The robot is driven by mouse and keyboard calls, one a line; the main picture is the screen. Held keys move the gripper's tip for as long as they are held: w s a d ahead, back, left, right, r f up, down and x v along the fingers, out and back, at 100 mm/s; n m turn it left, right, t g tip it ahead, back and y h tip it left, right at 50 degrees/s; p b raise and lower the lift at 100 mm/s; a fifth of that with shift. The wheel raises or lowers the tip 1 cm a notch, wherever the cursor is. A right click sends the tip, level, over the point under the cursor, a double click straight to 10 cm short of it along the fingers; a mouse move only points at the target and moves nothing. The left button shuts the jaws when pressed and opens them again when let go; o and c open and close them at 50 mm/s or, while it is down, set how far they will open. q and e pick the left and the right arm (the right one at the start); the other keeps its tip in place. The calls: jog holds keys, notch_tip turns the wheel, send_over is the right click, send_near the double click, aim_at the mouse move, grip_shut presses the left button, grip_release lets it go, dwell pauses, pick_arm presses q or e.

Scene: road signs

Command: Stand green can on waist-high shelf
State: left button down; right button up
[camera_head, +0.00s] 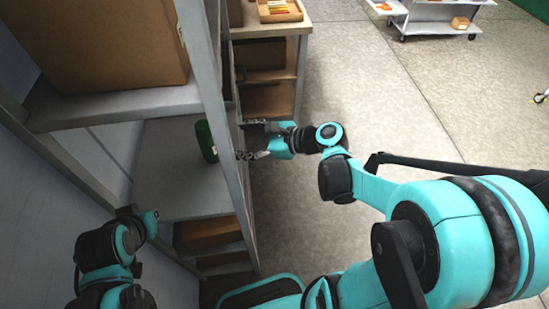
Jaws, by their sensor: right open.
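A dark green can (205,141) stands upright on the grey middle shelf (175,180), close to the shelf's right edge and partly behind the upright post. My right gripper (242,140) is open at the shelf's right side, with its fingers pointing left toward the can. The post hides part of the space between the fingers and the can, and a gap shows between them. My left arm is at the lower left in front of the shelf, and its fingertips cannot be made out.
A large cardboard box (100,45) fills the upper shelf. A grey post (215,100) stands between can and right gripper. A wooden table (270,30) with a tray (280,10) is behind. A white cart (435,18) is far right.

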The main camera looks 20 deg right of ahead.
pick_arm(q)
jog(key=shift+s, duration=0.1)
pick_arm(e)
jog(key=s+d+f+n+h, duration=0.1)
jog(key=s+d+n+h, duration=0.2)
jog(key=n, duration=0.5)
jog(key=s+d+f+n+g+h, duration=0.1)
jog(key=s+d+n+h, duration=0.2)
jog(key=n, duration=0.5)
jog(key=s+d+n+h, duration=0.3)
jog(key=s+n+h, duration=0.1)
jog(key=s+n, duration=0.2)
jog(key=shift+s+f+n+h, duration=0.3)
jog(key=shift+s+f+n, duration=0.1)
jog(key=shift+n, duration=0.5)
pick_arm(q)
jog(key=shift+f, duration=0.1)
pick_arm(e)
jog(key=shift+f, duration=0.1)
